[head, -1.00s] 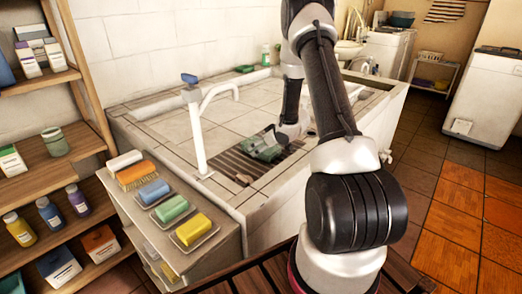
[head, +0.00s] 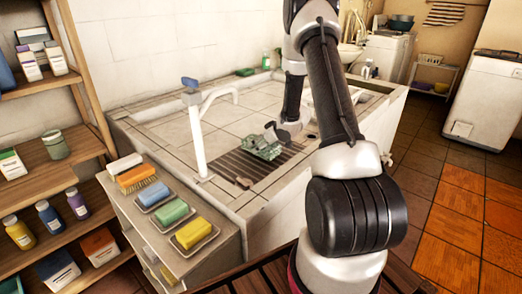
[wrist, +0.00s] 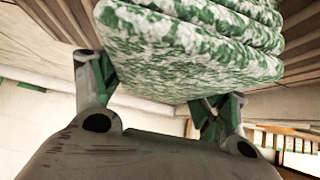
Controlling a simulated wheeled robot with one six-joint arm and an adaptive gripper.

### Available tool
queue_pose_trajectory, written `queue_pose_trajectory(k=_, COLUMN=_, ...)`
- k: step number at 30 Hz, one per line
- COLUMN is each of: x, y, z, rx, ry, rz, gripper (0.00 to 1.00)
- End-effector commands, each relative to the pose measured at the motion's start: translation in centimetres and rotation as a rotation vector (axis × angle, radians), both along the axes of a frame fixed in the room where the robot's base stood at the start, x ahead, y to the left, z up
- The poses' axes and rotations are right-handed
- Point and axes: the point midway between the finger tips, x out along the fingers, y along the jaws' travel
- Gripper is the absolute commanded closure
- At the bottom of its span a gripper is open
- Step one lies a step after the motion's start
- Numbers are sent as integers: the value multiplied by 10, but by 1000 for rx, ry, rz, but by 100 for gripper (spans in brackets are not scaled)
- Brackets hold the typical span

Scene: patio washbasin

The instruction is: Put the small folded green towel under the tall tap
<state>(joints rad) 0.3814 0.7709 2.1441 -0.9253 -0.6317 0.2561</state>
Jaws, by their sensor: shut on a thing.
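The folded green-and-white towel (head: 261,149) is in my gripper (head: 271,138), over the brown slatted grate in the basin. In the wrist view the towel (wrist: 195,45) fills the top, its stacked folds showing, with my gripper's fingers (wrist: 158,95) at its near side. My gripper is shut on it. Whether the towel touches the grate is hard to tell. The tall white tap (head: 197,135) with a blue handle stands at the basin's left side, left of the towel, its spout arching right.
The slatted grate (head: 232,170) lies in the tiled basin (head: 165,130), with a small dark thing (head: 244,182) on it. Another green folded item (head: 245,71) lies on the back rim. Soaps and a brush (head: 150,193) stand on a ledge at front left. Tiles behind the grate are clear.

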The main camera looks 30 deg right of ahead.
Motion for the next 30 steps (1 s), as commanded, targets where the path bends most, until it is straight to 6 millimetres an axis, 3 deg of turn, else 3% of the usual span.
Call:
queue_pose_trajectory(k=3, x=0, y=-1, z=29, rx=-2, ry=-4, rz=1, gripper=61)
queue_pose_trajectory(k=10, x=-1, y=10, z=68, rx=0, ry=-3, rz=3, gripper=61)
queue_pose_trajectory(k=18, x=-27, y=95, z=93, rx=3, ry=-5, rz=6, gripper=61)
queue_pose_trajectory(k=23, x=-43, y=120, z=90, rx=2, ry=2, rz=2, gripper=61)
queue_pose_trajectory(k=30, x=-46, y=123, z=47, rx=1, ry=4, rz=-1, gripper=61)
